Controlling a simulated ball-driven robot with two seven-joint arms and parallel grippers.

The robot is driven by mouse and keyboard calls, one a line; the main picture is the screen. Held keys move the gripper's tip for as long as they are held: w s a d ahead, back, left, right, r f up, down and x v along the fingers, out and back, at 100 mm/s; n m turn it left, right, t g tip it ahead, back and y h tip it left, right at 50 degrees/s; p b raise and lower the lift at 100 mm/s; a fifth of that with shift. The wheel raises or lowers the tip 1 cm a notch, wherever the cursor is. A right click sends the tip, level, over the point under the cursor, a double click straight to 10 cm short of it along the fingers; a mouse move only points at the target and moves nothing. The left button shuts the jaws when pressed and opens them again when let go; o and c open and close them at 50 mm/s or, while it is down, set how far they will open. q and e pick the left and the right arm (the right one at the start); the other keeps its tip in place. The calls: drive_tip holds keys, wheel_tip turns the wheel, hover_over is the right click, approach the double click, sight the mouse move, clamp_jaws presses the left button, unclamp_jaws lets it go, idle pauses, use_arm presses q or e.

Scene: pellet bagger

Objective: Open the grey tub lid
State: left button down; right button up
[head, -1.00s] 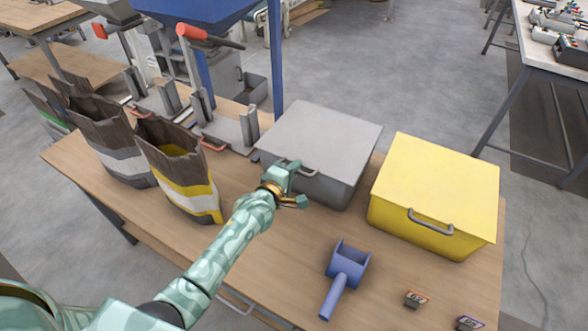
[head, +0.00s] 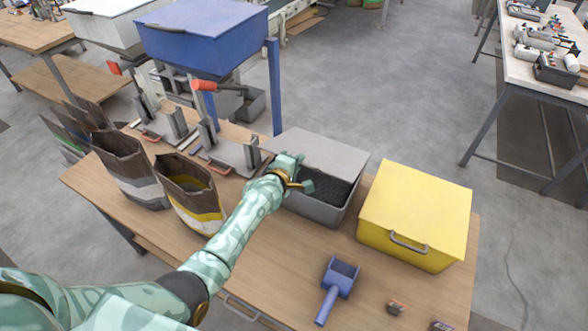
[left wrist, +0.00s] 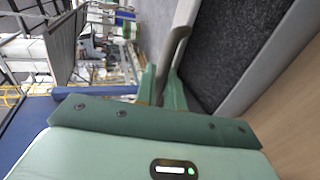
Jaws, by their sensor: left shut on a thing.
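The grey tub (head: 312,208) stands on the table with its front part uncovered, showing dark grey pellets (head: 325,188) inside. My left gripper (head: 299,181) is at the lid's front edge, over the tub's left part. In the left wrist view the fingers (left wrist: 162,88) are shut on the lid's grey handle (left wrist: 173,45), with the pellets (left wrist: 230,55) to the right. The gripper hides most of the handle in the head view. My right gripper is not in view.
A closed yellow tub (head: 415,210) stands right of the grey one. Open bags (head: 192,200) and a blue hopper (head: 205,38) are at the left.

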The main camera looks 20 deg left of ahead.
use_arm(q)
drive_tip(key=r, duration=0.1)
drive_tip(key=w+r+p, duration=0.1)
drive_tip(key=r, duration=0.1)
drive_tip(key=w+r+p, duration=0.1)
drive_tip(key=shift+w+d+r, duration=0.15)
drive_tip(key=shift+d, duration=0.1)
drive_tip(key=shift+w+d+r+p, duration=0.15)
drive_tip(key=shift+w+r+p, duration=0.15)
drive_tip(key=shift+w+r, duration=0.35)
drive_tip(key=c, duration=1.6)
unclamp_jaws()
drive_tip(key=shift+s, duration=0.1)
